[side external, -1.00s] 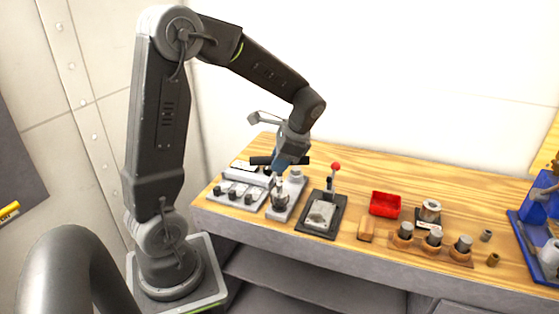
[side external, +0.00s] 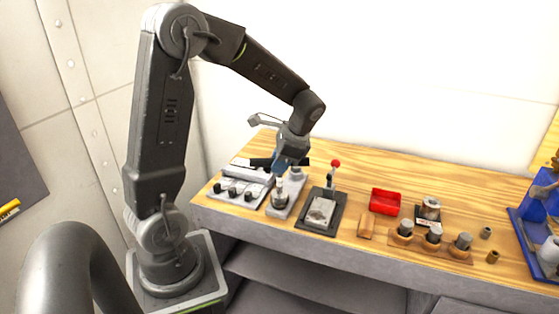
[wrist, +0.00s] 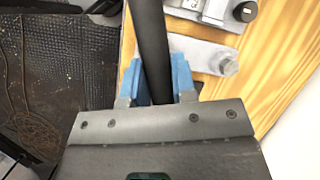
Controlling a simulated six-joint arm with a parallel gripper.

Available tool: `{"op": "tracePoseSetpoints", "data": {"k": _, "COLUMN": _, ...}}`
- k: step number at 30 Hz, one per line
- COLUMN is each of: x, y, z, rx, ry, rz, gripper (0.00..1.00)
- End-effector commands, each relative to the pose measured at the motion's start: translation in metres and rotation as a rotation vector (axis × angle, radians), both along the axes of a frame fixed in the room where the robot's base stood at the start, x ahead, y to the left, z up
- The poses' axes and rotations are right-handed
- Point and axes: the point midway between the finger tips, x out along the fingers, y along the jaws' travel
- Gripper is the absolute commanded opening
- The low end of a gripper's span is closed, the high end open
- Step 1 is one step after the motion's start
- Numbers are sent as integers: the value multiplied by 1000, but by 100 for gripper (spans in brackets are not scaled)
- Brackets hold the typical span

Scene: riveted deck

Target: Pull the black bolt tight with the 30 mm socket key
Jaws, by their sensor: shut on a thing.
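My gripper (side external: 281,165) is over the left part of the wooden bench, its blue fingers closed on a black bar, which I take to be the socket key's handle (side external: 259,162). In the wrist view the bar (wrist: 150,35) runs between the blue fingers and up out of the picture. Below the gripper in the side view, an upright metal piece (side external: 280,189) stands over a light grey plate (side external: 277,211). I cannot tell whether it is the socket or how it sits on a bolt. The black bolt itself cannot be made out.
Left of the grey plate is a grey block (side external: 214,194) with several dark-topped pieces. A blue stand (side external: 534,225) is at the far right.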

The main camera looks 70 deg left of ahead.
Motion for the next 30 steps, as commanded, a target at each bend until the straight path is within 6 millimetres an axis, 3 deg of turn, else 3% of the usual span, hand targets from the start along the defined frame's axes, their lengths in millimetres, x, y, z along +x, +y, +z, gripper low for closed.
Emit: {"op": "tracePoseSetpoints", "data": {"k": 30, "x": 0, "y": 0, "z": -14, "rx": -1, "ry": 0, "rz": 0, "gripper": 0}}
